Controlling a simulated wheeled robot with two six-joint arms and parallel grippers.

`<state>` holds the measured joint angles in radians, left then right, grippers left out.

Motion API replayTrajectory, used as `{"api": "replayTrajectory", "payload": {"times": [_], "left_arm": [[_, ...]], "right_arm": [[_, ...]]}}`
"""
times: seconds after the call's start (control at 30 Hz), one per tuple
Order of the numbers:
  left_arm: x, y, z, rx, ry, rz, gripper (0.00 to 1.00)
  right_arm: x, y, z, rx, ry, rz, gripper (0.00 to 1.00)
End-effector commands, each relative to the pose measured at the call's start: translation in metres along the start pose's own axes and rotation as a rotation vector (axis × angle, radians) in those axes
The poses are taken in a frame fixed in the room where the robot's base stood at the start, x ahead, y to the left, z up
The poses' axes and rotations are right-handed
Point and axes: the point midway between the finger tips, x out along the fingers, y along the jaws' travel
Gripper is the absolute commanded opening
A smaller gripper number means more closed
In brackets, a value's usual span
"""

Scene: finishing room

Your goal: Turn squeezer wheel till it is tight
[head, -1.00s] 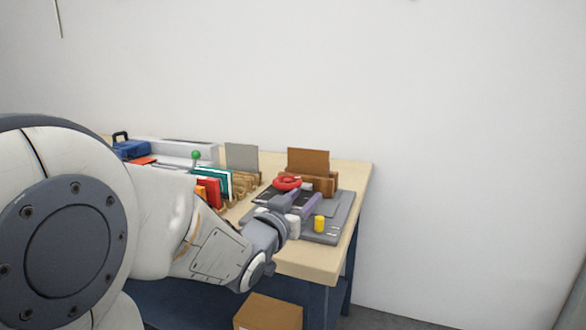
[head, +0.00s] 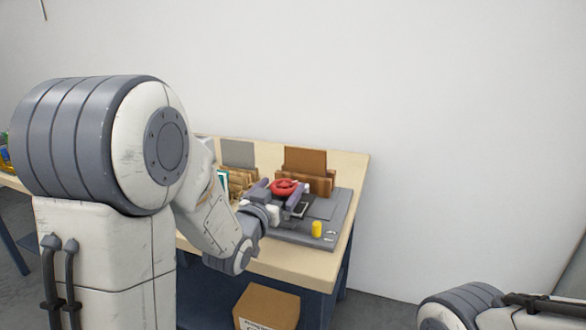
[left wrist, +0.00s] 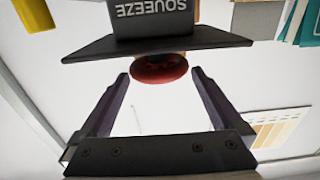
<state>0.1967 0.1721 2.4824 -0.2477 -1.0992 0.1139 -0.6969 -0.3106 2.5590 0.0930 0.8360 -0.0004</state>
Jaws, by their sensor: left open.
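The red squeezer wheel (head: 284,186) is on the grey board on the table in the head view. In the left wrist view the wheel (left wrist: 160,70) shows below a dark plate and a black block lettered SQUEEZE (left wrist: 153,14), seen upside down. My left gripper (head: 283,194) is open, with one purple finger on each side of the wheel. In the left wrist view its fingertips (left wrist: 160,77) stand left and right of the wheel with small gaps showing. My right gripper is out of view.
A yellow cylinder (head: 316,229) stands on the grey board (head: 335,215) near its front right. Brown (head: 306,160) and grey (head: 238,153) panels stand in wooden holders behind. A cardboard box (head: 267,307) is below the table's front edge.

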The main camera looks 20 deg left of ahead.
Motion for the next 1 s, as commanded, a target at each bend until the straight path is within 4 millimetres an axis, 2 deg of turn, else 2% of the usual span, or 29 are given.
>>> {"api": "replayTrajectory", "payload": {"times": [0.1,0.3,0.43,0.7,0.73,0.87,0.9,1.0], "left_arm": [[0.025,0.001,0.004,-0.001,-0.003,0.002,1.00],[0.050,0.001,0.003,-0.001,-0.003,0.001,1.00],[0.057,0.001,0.003,-0.001,-0.003,0.001,1.00],[0.058,0.001,0.003,-0.001,-0.003,0.001,1.00],[0.058,0.001,0.003,-0.001,-0.003,0.001,0.92],[0.058,0.001,0.003,-0.001,-0.003,0.001,0.43],[0.058,0.001,0.003,-0.001,-0.003,0.001,0.35],[0.058,0.001,0.003,-0.001,-0.003,0.004,0.36]], "right_arm": [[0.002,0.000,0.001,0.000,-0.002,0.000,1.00],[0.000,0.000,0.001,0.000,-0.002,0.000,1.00],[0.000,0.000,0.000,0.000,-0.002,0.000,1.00],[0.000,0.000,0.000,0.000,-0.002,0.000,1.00],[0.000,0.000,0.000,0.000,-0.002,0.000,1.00],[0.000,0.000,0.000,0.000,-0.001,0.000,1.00],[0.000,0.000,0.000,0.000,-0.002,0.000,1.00],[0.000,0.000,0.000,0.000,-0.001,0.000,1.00]]}}
